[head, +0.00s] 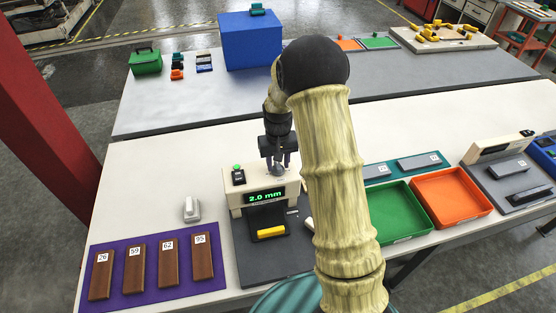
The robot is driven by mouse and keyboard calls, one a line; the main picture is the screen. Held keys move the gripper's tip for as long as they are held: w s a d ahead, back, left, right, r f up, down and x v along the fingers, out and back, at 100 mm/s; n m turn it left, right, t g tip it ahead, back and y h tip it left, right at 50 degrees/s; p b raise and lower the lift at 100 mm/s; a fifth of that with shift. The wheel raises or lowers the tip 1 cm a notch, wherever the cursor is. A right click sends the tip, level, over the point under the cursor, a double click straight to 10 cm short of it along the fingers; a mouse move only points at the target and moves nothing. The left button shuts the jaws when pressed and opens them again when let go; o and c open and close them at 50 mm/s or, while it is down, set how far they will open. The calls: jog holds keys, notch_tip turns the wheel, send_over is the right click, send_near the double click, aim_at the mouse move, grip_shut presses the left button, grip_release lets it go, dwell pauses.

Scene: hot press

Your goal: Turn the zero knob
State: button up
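The measuring device (232,200) is a cream and grey box with a green display (264,196) reading 2.0 mm. A small grey, rounded knob (278,171) is on its top, right of a black box with a green button (238,174). I take this knob to be the zero knob. My gripper (278,163) points down over the device, its two fingers apart on either side of the knob's top. I cannot tell whether the fingers touch it.
A purple mat (222,284) with several numbered brown blocks lies at left front, near a white object (192,209). Green (403,236) and orange (482,213) trays stand at right. A blue box (250,42) stands behind.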

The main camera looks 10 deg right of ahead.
grip_shut()
jog(key=shift+m, duration=0.4)
jog(key=m, duration=0.5)
jog(key=shift+b, duration=0.4)
jog(key=m, duration=0.6)
jog(key=shift+p, duration=0.35)
grip_release()
